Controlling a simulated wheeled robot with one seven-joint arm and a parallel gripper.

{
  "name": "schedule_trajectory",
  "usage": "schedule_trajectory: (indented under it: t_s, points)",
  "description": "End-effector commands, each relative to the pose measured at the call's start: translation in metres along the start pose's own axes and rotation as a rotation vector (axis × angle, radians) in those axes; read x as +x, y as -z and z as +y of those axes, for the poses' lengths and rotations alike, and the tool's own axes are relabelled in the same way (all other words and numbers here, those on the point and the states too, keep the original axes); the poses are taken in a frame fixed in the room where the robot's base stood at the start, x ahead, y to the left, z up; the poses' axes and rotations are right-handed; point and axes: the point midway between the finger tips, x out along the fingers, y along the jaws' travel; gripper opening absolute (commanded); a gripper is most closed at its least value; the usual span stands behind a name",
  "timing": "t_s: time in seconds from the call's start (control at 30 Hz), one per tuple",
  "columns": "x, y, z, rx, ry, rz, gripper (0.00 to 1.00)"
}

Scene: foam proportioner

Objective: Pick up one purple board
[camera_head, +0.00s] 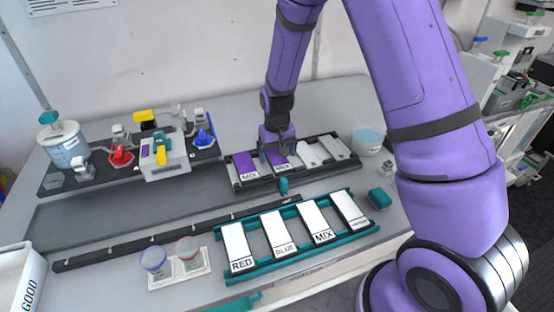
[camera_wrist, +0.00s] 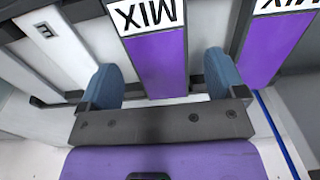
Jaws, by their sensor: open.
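Two purple boards with white MIX labels lie side by side in a dark rack (camera_head: 240,188). The left purple board (camera_head: 244,162) shows at the right of the wrist view (camera_wrist: 277,45). The right purple board (camera_head: 281,161) is partly hidden by my gripper in the head view; it is central in the wrist view (camera_wrist: 157,55). My gripper (camera_wrist: 162,80) is open, with one blue-grey finger on each side of this board. In the head view my gripper (camera_head: 274,150) is over the rack. Whether the fingers touch the board I cannot tell.
White boards (camera_head: 332,147) fill the rack's right side. In front stands a teal rack (camera_head: 228,276) with white cards labelled RED, BLUE and MIX. Two cups (camera_head: 153,259) are at front left. A device with coloured knobs (camera_head: 165,155) stands left; a pale blue container (camera_head: 368,140) stands right.

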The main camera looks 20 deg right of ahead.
Motion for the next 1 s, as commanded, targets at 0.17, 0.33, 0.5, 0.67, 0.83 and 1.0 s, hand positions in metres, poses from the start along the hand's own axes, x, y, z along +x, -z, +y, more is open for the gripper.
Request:
schedule_trajectory:
  t_s: [0.17, 0.33, 0.5, 0.67, 0.83, 1.0]
  points:
    - [0.011, 0.000, 0.000, 0.000, 0.000, 0.001, 0.89]
    - [0.011, 0.000, 0.000, 0.000, 0.000, 0.001, 0.89]
    - [0.011, 0.000, 0.000, 0.000, 0.000, 0.001, 0.57]
    - [0.011, 0.000, 0.000, 0.000, 0.000, 0.001, 0.35]
    - [0.011, 0.000, 0.000, 0.000, 0.000, 0.001, 0.35]
    - [0.000, 0.001, 0.000, 0.000, 0.000, 0.002, 0.35]
